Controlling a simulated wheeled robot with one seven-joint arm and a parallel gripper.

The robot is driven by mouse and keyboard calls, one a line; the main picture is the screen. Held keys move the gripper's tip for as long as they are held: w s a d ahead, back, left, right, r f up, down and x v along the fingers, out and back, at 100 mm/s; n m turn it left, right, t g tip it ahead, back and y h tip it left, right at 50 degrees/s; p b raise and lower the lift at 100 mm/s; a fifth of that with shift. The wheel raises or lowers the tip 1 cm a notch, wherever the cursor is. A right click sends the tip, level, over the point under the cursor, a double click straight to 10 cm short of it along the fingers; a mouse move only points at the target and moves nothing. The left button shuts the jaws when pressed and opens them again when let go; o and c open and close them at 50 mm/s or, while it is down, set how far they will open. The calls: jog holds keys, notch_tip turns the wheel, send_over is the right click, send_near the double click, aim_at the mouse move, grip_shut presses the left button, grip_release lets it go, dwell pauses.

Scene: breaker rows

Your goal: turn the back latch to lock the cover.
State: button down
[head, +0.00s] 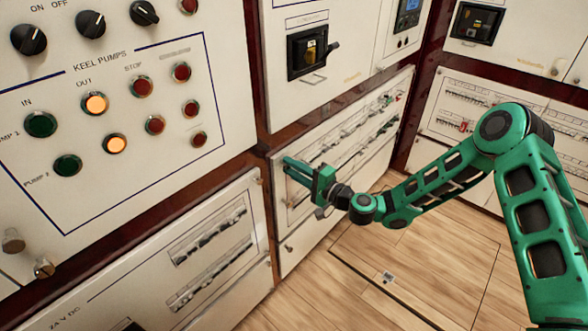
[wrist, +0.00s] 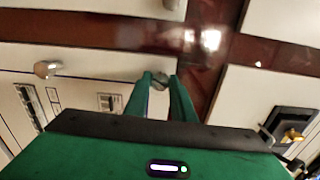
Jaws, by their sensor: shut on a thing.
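My gripper (head: 288,165) reaches to the upper left corner of a white cover (head: 296,225) with breaker rows, low in the middle of the head view. In the wrist view my gripper (wrist: 160,76) has its green fingers shut on a small round grey metal latch (wrist: 160,83), by the corner of the white panel. The fingers hide part of this latch, and its turn angle is hard to tell. Another latch (wrist: 47,69) sits farther left along the same panel edge. In the head view the fingers hide the held latch.
A pump panel (head: 130,100) with knobs and lit buttons stands on the left. A second breaker panel (head: 225,205) is below it. A black switch (head: 308,52) with a handle sticks out above the cover. The wooden floor (head: 440,265) is clear around a hatch outline.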

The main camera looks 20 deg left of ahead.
jog(key=n, duration=0.5)
jog(key=shift+s+f, duration=0.2)
jog(key=shift+f+n, duration=0.1)
jog(key=shift+n, duration=0.2)
jog(key=c, duration=1.5)
grip_release()
jog(key=shift+w, duration=0.1)
jog(key=shift+d, duration=0.15)
jog(key=v, duration=1)
jog(key=shift+d, duration=0.25)
